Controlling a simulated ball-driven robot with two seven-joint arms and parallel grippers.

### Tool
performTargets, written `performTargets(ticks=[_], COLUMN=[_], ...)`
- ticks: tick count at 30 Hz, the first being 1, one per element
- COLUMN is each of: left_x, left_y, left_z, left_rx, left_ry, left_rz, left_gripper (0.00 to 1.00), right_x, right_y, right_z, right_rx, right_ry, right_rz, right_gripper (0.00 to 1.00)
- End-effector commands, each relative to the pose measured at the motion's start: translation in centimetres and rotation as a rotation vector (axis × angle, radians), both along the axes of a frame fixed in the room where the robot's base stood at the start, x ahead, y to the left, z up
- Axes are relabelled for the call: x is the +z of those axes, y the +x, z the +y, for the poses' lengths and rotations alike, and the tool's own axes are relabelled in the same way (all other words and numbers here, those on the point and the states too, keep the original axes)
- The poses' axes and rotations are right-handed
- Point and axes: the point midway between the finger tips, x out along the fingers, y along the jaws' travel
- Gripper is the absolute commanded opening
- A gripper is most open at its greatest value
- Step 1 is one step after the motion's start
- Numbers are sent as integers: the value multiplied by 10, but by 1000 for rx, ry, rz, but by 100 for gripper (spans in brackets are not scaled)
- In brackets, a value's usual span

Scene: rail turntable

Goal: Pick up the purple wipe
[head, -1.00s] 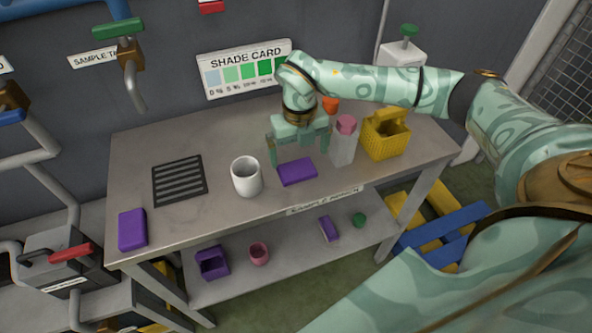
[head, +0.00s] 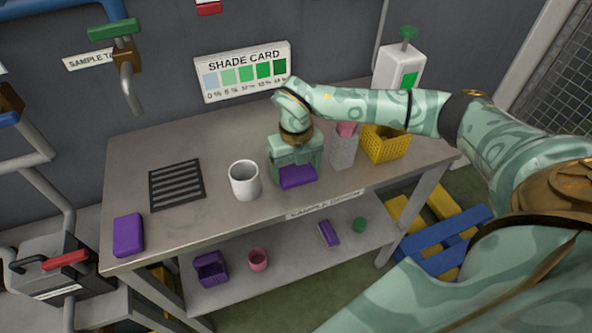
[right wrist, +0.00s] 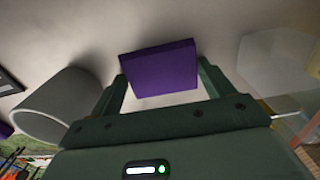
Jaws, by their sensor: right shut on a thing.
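A flat purple wipe (head: 299,179) is at the front middle of the bench, right of the white mug. It also shows in the right wrist view (right wrist: 160,68) between the two fingers. My right gripper (head: 296,172) points down from above and is shut on this wipe, one finger at each side. The wipe is at the bench top; I cannot tell any gap under it. A second purple block (head: 129,235) lies at the bench's left front corner. My left gripper is not in view.
The white mug (head: 244,180) stands close left of my right gripper, with a black grille (head: 177,185) beyond. A pink-topped bottle (head: 343,150) and yellow basket (head: 384,146) stand close on the right. The lower shelf (head: 292,264) holds several small things.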

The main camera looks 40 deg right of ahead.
Motion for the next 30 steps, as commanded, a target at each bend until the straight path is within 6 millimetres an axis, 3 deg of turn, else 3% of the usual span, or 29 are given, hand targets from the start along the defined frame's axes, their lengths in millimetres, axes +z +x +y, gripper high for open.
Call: performTargets(ticks=[5,10,17,24,30], left_x=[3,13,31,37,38], left_y=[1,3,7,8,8], left_z=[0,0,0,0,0], left_rx=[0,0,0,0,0], left_ry=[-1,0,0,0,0], left_rz=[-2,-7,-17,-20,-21], left_gripper=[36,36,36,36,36], right_x=[10,39,96,119,129], right_y=[0,-1,-42,-94,-115], right_z=[0,1,26,59,71], right_rx=[1,1,6,4,1], right_ry=[0,0,1,1,0], right_rz=[-2,-4,-6,-1,0], right_gripper=[59,59,59,59,59])
